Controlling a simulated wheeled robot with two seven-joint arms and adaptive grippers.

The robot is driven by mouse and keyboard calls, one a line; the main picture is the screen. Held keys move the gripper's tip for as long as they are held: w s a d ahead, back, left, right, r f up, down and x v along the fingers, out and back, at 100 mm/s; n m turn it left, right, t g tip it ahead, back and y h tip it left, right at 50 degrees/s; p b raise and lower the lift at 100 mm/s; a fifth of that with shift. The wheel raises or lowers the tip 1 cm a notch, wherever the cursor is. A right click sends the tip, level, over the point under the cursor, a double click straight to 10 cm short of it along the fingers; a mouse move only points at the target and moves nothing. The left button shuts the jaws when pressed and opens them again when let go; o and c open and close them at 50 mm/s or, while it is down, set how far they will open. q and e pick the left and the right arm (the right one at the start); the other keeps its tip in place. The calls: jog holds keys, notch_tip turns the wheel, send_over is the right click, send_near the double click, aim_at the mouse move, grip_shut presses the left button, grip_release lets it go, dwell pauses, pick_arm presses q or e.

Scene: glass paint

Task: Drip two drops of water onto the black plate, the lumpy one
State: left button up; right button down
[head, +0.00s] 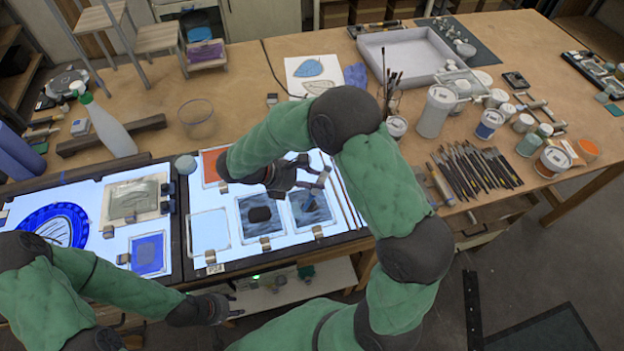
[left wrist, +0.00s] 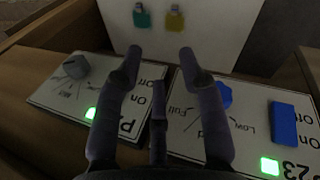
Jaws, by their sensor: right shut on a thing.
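Two dark, streaky blue-grey plates lie side by side on the lit table. The left one (head: 249,229) bears a black lumpy patch (head: 260,214) in its middle. The right one (head: 325,219) shows a small blue upright shape (head: 309,203) near its centre; I cannot tell if that is a mark or a held tool's part. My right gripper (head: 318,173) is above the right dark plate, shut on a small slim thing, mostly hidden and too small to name. My left gripper (head: 232,310) is low in front of the table, open and empty; its spread fingers (left wrist: 160,62) show in the left wrist view.
An orange plate (head: 212,166) and a pale blue plate (head: 210,231) lie left of the dark ones. Brushes (head: 475,168), jars (head: 437,112) and a grey tray (head: 405,55) crowd the right. Switch panels (left wrist: 240,125) with green lights are below my left gripper.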

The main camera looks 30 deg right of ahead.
jog(key=shift+p, duration=0.3)
dwell(0.7)
jog(key=shift+r+p, duration=0.95)
jog(key=shift+r, duration=0.1)
notch_tip(320, 180, up, 4)
jog(key=p, duration=0.3)
jog(key=shift+r+p, duration=0.1)
jog(key=shift+p, duration=0.3)
